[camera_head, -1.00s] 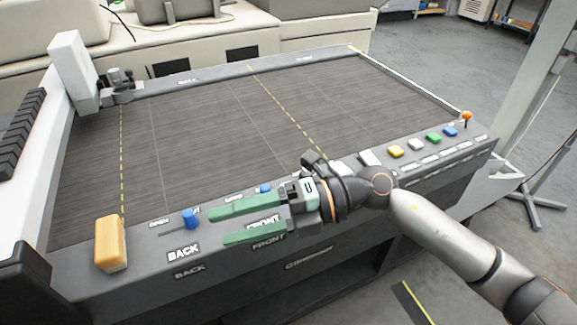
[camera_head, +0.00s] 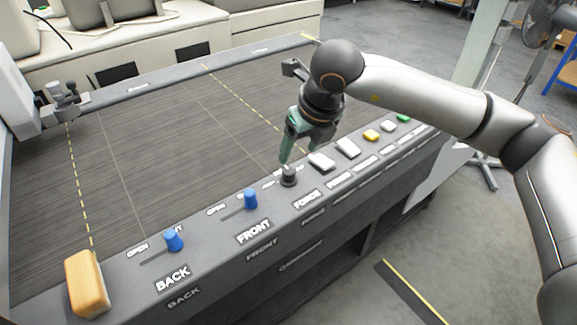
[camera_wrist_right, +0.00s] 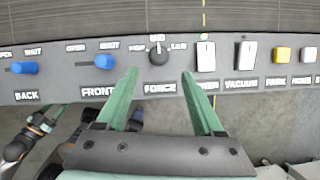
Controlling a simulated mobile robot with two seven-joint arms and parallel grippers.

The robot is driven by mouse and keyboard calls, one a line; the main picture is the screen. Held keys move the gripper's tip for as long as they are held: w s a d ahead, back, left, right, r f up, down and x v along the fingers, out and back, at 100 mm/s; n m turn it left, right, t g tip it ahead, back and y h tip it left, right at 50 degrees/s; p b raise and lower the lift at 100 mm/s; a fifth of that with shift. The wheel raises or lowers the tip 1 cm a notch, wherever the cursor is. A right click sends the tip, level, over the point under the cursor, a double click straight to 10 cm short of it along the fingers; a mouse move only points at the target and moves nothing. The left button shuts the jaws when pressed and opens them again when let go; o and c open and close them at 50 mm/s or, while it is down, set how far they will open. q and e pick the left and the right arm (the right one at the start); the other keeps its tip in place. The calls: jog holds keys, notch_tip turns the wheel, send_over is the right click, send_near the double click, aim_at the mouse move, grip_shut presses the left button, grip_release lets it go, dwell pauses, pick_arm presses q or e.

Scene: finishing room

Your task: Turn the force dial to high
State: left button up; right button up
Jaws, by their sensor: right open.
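The force dial is a black round knob (camera_head: 288,177) on the front panel, above the FORCE label. In the right wrist view the dial (camera_wrist_right: 158,53) has a pale mark pointing up toward the middle of three small labels, too small to read surely. My right gripper (camera_head: 289,158) has green fingers pointing down at the dial from above. In the right wrist view its open fingertips (camera_wrist_right: 160,72) are on either side of the dial's line, short of it and apart from it. Part of what looks like my left gripper (camera_wrist_right: 50,115) shows at lower left there; its jaws are unclear.
Blue sliders marked BACK (camera_head: 173,240) and FRONT (camera_head: 250,199) stand left of the dial. A white switch (camera_head: 321,162) is close on its right, with more buttons beyond. A yellow block (camera_head: 87,284) sits at the panel's left end. The dark bed (camera_head: 160,140) is clear.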

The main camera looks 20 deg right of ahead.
aim_at(289, 170)
jog(key=p+x, duration=0.1)
jog(key=x, duration=0.8)
jog(key=shift+f, duration=0.1)
jog(key=shift+c, duration=0.3)
grip_shut()
